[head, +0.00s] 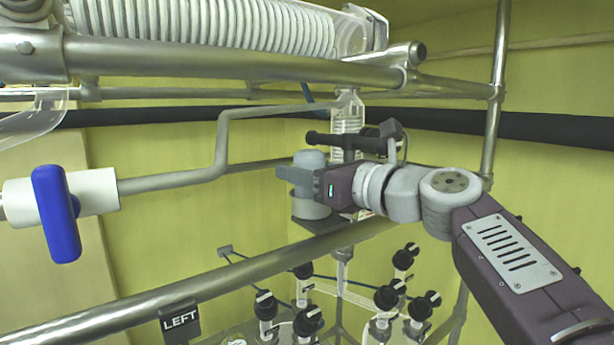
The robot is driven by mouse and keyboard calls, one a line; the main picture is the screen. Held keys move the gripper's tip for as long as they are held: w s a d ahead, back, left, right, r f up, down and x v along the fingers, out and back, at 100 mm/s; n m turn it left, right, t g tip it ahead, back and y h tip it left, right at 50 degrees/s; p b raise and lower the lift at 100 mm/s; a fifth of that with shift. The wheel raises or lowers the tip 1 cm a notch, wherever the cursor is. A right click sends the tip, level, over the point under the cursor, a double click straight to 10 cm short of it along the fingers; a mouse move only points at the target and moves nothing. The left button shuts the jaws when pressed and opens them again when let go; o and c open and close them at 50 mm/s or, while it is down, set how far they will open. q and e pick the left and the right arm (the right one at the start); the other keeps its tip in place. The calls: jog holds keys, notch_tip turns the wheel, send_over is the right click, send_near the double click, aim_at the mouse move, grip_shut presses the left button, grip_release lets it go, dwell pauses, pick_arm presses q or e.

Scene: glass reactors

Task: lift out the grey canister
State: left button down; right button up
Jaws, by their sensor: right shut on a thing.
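The grey canister (309,207) is a short upright cylinder with a rounded top, behind the metal rails near the middle of the head view. It appears to stand on a small dark shelf (331,229). My right gripper (296,176) reaches in from the right and is shut on the canister at its upper part. The gripper's fingers cover part of the canister's side. Whether its base touches the shelf I cannot tell clearly. My left gripper is not in view.
A thick metal rail (240,268) runs diagonally in front of and below the canister. Another rail (230,62) crosses above. A blue-handled valve (56,214) is at left. A glass column (347,115) stands just behind the gripper. Several black-knobbed glass vessels (388,298) are below.

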jog(key=shift+w+a+r, duration=0.1)
jog(key=shift+r, duration=2.05)
jog(key=shift+w+r, duration=0.1)
jog(key=shift+r, duration=2)
jog(key=shift+a, duration=0.15)
